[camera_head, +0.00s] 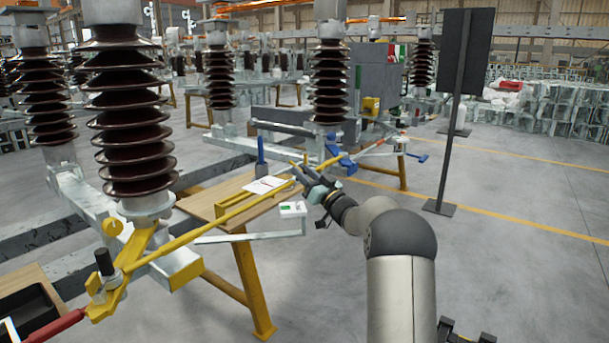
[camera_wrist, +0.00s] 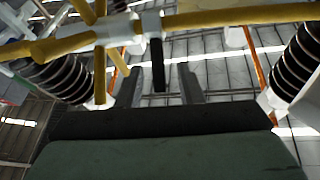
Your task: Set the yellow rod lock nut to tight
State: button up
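The yellow rod (camera_head: 228,213) runs diagonally from the yellow bracket at the lower left up toward the blue-handled parts near the middle. In the wrist view the yellow rod (camera_wrist: 235,16) crosses the top of the picture. A silver collar-like fitting (camera_wrist: 151,23) sits on it, with yellow arms to its left; I cannot tell which part is the lock nut. A dark pin hangs below the fitting. My gripper (camera_head: 300,166) is near the rod's far end.
A wooden table (camera_head: 205,200) with a paper sheet (camera_head: 264,187) and a blue-topped item (camera_head: 261,158) stands behind the rod. A white box (camera_head: 292,209) is beside my gripper. Brown insulator columns (camera_head: 130,110) stand at left. A dark panel stand (camera_head: 452,110) is at right; floor there is clear.

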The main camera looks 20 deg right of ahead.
jog(key=shift+w, duration=0.2)
jog(key=shift+c, duration=0.2)
grip_shut()
jog(key=shift+r, duration=0.1)
